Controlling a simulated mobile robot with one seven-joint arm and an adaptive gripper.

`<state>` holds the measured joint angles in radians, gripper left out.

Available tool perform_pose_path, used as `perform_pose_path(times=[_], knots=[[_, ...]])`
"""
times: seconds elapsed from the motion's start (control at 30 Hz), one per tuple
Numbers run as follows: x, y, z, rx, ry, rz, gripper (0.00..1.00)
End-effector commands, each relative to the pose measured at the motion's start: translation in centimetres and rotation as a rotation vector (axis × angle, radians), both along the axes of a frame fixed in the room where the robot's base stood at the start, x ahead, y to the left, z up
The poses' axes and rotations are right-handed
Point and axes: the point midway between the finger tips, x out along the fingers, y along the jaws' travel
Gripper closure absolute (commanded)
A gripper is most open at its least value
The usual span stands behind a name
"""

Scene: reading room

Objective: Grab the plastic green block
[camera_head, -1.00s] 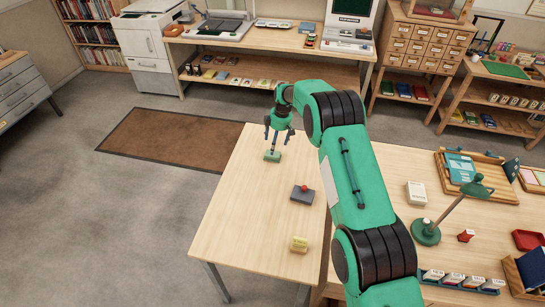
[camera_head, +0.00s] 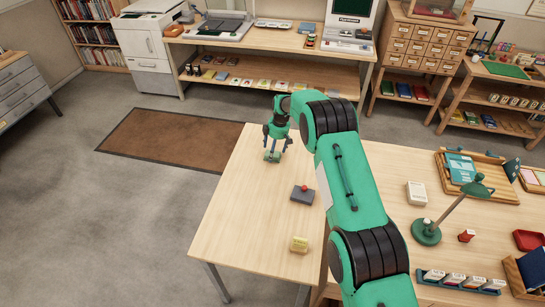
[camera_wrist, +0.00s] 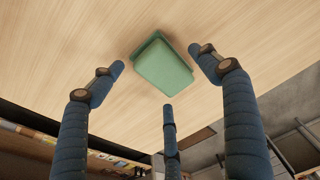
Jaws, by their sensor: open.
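The green block (camera_head: 271,157) lies on the light wooden table near its far left corner. In the wrist view the green block (camera_wrist: 163,68) sits between my three spread fingers, with a finger to its left, one to its right and one below it. My gripper (camera_head: 275,149) points down over the block and is open. In the head view the fingers partly cover the block. I see gaps between the side fingertips and the block in the wrist view; whether the third finger touches it I cannot tell.
On the same table (camera_head: 237,220) stand a grey box with a red knob (camera_head: 303,194) and a yellow block (camera_head: 299,244) nearer the front. A white box (camera_head: 416,193) and a green lamp (camera_head: 426,232) stand to the right. The tabletop around the green block looks clear.

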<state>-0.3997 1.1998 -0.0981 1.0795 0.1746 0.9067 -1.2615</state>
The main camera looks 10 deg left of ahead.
Motion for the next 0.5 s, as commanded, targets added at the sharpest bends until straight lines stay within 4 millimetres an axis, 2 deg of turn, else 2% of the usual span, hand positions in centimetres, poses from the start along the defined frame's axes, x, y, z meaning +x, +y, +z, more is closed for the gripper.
perform_pose_path(times=[0.33, 0.5], knots=[[-0.02, 0.00, 0.00, 0.000, 0.000, 0.000, 0.26], [-0.02, -0.01, -0.01, 0.000, 0.001, 0.000, 0.60]])
